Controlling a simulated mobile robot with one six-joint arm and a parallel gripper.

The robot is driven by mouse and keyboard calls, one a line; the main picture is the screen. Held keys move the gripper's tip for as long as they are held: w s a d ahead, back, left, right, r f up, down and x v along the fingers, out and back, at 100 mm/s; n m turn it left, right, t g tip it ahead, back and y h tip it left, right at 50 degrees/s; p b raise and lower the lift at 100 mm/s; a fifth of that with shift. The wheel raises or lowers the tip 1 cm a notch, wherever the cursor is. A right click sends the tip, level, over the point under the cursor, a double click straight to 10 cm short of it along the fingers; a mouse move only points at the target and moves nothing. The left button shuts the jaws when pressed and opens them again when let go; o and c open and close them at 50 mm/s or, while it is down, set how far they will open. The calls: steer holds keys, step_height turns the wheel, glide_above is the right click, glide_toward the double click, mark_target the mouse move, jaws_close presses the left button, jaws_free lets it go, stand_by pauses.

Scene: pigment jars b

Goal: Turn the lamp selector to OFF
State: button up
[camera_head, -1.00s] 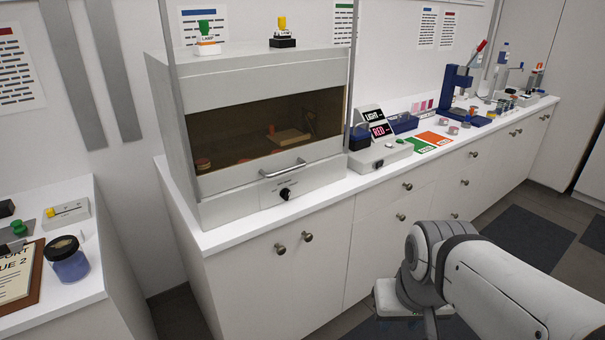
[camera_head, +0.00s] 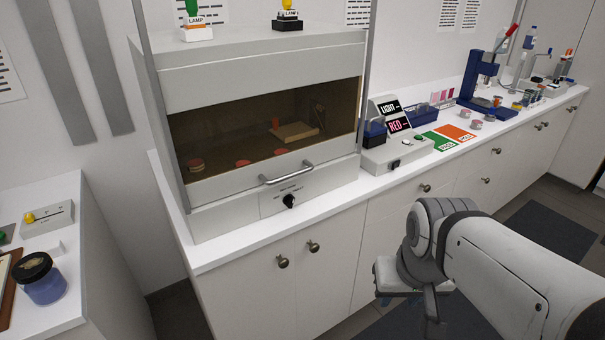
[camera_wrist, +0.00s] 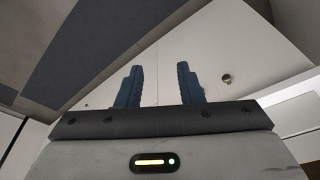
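The lamp selector is most likely the black knob (camera_head: 289,201) on the front panel of the grey cabinet (camera_head: 222,219), below its handle. The lettering around the knob is too small to read, so its setting cannot be told. A green lamp piece marked LAMP (camera_head: 198,20) and a yellow one (camera_head: 287,14) stand on top of the cabinet. My gripper (camera_wrist: 158,85) shows in the wrist view with two blue fingers apart and nothing between them. In the head view my arm is at the lower right, away from the knob, and the gripper's fingers are not clearly visible.
The cabinet's tinted window (camera_head: 265,130) is closed, with a bar handle (camera_head: 288,172) sticking out above the knob. A grey box with a RED display (camera_head: 390,150) stands to its right. A side counter (camera_head: 62,250) is at left. Drawer knobs (camera_head: 313,246) stick out below the worktop.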

steer(key=w+f+t+b, duration=0.4)
steer(key=w+f+b, duration=0.1)
steer(key=w, duration=0.7)
steer(key=n+t+y+b, duration=0.3)
steer(key=t+y+b, duration=0.5)
steer(key=y+b, duration=0.25)
glide_toward(292, 205)
steer(key=x, duration=0.8)
steer(key=shift+w+a, duration=0.2)
steer(key=shift+c, duration=0.3)
jaws_close()
steer(key=shift+d+h, duration=0.1)
steer(key=shift+h, duration=0.15)
